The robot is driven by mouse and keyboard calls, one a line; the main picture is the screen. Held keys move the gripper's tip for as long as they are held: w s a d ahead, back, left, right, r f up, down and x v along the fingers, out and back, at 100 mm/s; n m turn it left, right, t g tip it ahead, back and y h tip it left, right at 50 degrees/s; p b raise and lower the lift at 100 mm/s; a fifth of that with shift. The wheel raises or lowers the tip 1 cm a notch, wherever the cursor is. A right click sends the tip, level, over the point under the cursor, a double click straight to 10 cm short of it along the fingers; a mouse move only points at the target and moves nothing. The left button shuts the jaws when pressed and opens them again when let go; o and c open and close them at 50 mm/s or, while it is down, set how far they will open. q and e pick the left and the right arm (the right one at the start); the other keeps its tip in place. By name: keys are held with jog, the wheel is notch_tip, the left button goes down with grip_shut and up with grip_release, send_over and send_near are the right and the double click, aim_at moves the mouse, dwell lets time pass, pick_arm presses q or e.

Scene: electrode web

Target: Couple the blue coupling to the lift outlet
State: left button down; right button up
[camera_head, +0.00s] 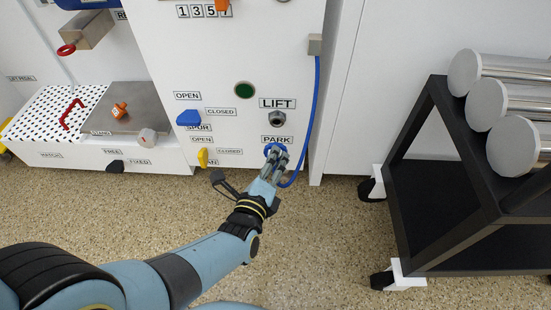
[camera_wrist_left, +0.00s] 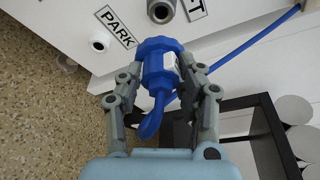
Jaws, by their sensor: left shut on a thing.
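The blue coupling (camera_head: 269,148) is in my left gripper (camera_head: 277,157), in front of the machine panel by the PARK label (camera_head: 277,140). In the left wrist view the coupling (camera_wrist_left: 157,62) sits between the two fingers, which are shut on it. Its front end faces the panel. The lift outlet (camera_head: 277,118) is a dark round fitting under the LIFT label (camera_head: 277,103). In the left wrist view the outlet (camera_wrist_left: 161,10) is just beyond the coupling, with a gap between. The pale park stub (camera_wrist_left: 101,42) shows bare beside the coupling. My right gripper is not in view.
A blue hose (camera_head: 316,110) runs from a grey bracket (camera_head: 315,44) down to the coupling. Blue (camera_head: 189,118) and yellow (camera_head: 203,158) handles are on the panel to the left. A black cart (camera_head: 440,185) with metal rolls (camera_head: 512,101) stands at the right.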

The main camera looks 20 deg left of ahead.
aim_at(273, 144)
pick_arm(q)
jog(key=shift+w+a+b, duration=0.25)
jog(key=shift+w+b, duration=0.05)
jog(key=shift+w, duration=0.4)
jog(key=shift+w+a+f+b, duration=0.1)
jog(key=shift+w+a+b, duration=0.1)
jog(key=shift+w, duration=0.2)
jog(key=shift+w+a+b, duration=0.1)
jog(key=shift+w+b, duration=0.05)
jog(key=shift+w, duration=0.25)
jog(key=shift+w+a, duration=0.15)
jog(key=shift+w, duration=0.55)
jog(key=shift+w+a+b, duration=0.15)
jog(key=shift+w+b, duration=0.25)
jog(key=shift+w, duration=0.15)
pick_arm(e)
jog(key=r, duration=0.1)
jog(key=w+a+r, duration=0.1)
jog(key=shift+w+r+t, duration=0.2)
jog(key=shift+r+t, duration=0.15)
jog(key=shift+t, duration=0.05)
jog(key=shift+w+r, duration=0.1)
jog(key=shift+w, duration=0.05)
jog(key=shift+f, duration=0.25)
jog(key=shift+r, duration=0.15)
